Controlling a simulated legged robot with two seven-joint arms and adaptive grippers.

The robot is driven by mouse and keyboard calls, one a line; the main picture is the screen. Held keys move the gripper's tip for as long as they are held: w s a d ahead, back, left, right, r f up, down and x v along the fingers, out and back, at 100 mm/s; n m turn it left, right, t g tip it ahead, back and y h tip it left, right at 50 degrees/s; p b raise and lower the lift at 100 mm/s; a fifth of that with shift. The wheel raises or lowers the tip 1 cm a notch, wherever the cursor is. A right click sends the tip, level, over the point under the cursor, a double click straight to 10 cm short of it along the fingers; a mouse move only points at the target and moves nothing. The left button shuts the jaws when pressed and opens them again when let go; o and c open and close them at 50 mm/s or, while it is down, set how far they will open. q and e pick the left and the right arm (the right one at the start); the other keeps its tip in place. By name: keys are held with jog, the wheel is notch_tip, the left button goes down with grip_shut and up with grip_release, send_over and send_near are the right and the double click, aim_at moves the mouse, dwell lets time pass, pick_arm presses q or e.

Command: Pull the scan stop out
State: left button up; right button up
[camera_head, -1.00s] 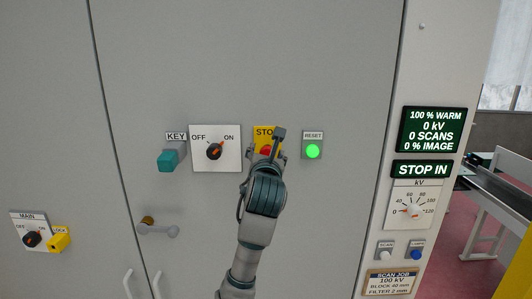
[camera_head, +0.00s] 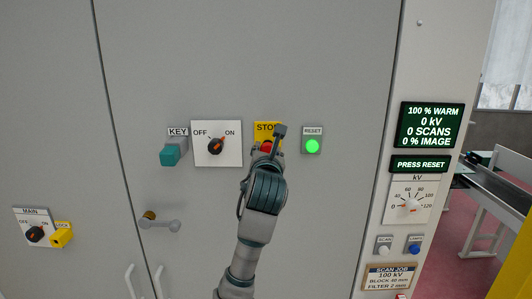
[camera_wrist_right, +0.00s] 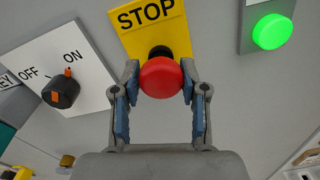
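The red scan stop (camera_wrist_right: 161,78) is a mushroom button on a yellow STOP plate (camera_wrist_right: 153,22). In the right wrist view a dark stem shows behind its head. My right gripper (camera_wrist_right: 160,92) has one blue-padded finger on each side of the red head, its tips close against it. In the head view my right gripper (camera_head: 272,142) covers part of the red stop (camera_head: 265,147). The lower display (camera_head: 420,164) reads PRESS RESET. My left gripper is not in view.
Right of the stop is the glowing green RESET button (camera_head: 312,146). Left are the OFF/ON knob (camera_head: 216,146), pointing toward ON, and the teal key (camera_head: 171,155). The upper display (camera_head: 432,125) reads 0 kV and 0 SCANS.

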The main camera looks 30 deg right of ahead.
jog(key=o, duration=0.3)
jog(key=shift+s+d, duration=0.1)
jog(key=shift+d, duration=0.1)
jog(key=shift+a, duration=0.1)
jog(key=v, duration=1.1)
jog(key=shift+s, duration=0.35)
jog(key=shift+a, duration=0.1)
